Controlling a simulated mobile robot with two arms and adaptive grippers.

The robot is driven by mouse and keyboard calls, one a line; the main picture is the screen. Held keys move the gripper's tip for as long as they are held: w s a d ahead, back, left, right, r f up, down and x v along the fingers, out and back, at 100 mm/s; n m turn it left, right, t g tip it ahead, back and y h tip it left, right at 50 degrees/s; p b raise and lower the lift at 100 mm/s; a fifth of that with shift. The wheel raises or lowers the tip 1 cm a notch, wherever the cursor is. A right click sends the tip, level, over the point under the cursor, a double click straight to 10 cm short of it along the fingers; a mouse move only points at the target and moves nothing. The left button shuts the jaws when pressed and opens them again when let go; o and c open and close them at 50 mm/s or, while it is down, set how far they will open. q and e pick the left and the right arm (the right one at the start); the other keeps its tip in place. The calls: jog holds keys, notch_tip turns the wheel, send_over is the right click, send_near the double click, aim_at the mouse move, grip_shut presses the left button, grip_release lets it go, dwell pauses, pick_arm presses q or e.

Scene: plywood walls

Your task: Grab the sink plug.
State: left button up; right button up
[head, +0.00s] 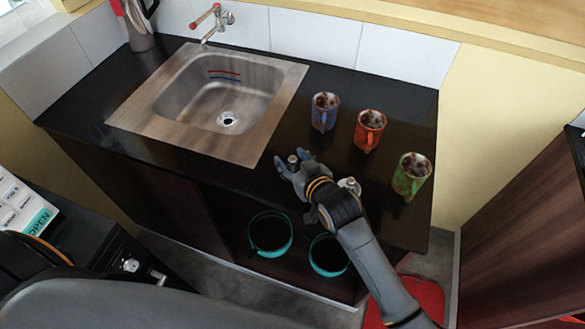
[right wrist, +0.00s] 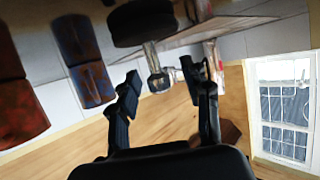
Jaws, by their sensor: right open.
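The sink plug has a black round base (right wrist: 143,22) and a metal stem ending in a knob. In the head view its metal knob (head: 292,158) shows on the dark counter, in front of the sink's right corner. My right gripper (head: 291,164) is low over the counter at the plug. In the right wrist view its two fingers (right wrist: 160,84) are spread apart, with the plug's knob between them. Whether either finger touches the knob I cannot tell. My left gripper is not in view.
The steel sink (head: 145,113) with its tap (head: 212,20) is at the back left. Blue (head: 325,112), red (head: 369,131) and green (head: 411,177) mugs stand on the right. A kettle (head: 138,25) stands at the far left. Two teal-rimmed pots (head: 270,252) are below the counter.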

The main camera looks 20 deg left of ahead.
jog(key=shift+c, duration=0.2)
grip_shut()
